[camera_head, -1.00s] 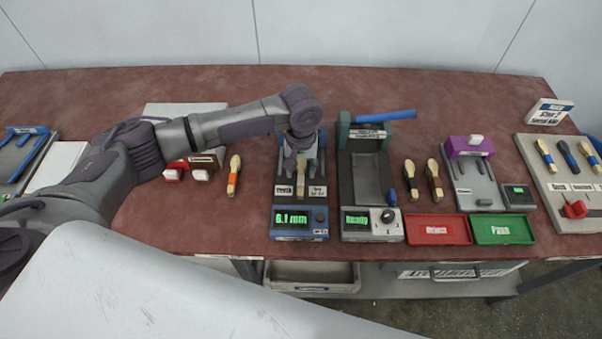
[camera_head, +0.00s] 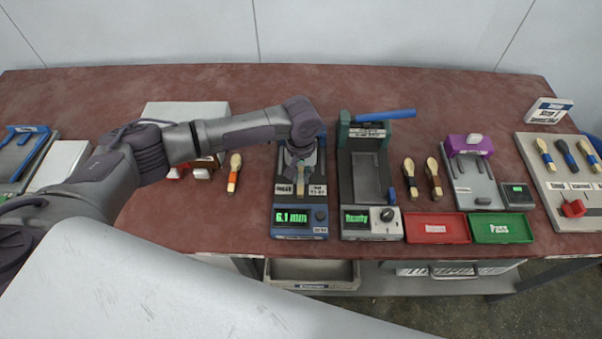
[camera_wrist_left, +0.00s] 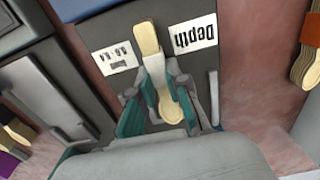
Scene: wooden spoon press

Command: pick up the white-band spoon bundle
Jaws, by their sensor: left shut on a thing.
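My left gripper (camera_head: 302,162) is over the depth gauge (camera_head: 299,222), whose display reads 6.1 mm. It is shut on a pale wooden spoon bundle. In the left wrist view, the teal-padded fingers (camera_wrist_left: 161,98) close on both sides of the bundle (camera_wrist_left: 148,40), between its handle end and its rounded end. I cannot tell whether the bundle still touches the gauge bed. My right gripper is not in view.
Right of the gauge stands a press (camera_head: 371,222) reading Ready, with a blue lever (camera_head: 386,115). An orange-band bundle (camera_head: 234,174) lies to the left. Dark-band bundles (camera_head: 410,178) lie right of the press, behind the red tray (camera_head: 436,229) and green tray (camera_head: 502,229).

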